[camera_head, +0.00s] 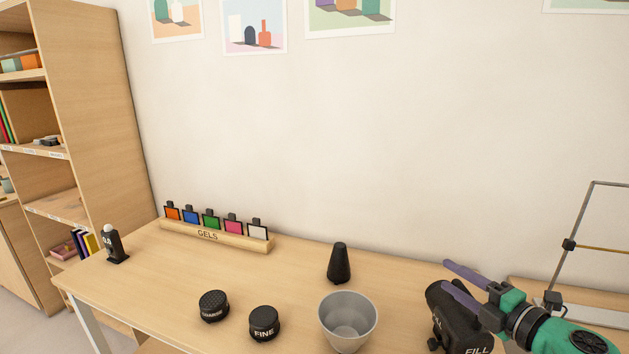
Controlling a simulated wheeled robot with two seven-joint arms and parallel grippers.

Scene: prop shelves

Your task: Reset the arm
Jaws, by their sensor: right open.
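My right gripper (447,274) comes in from the lower right, on a green and black arm. Its two purple fingers point left and are apart, with nothing seen between their tips. The lower finger overlaps a black lamp marked FILL (449,322) in the picture; I cannot tell whether they touch. My left gripper is not in view.
The wooden table (150,285) bears a grey cup (347,312), a black cone (339,264), two black knobs marked COARSE (213,306) and FINE (264,323), a GELS rack (212,235) and a small black item (115,246). A metal frame (580,225) stands at right.

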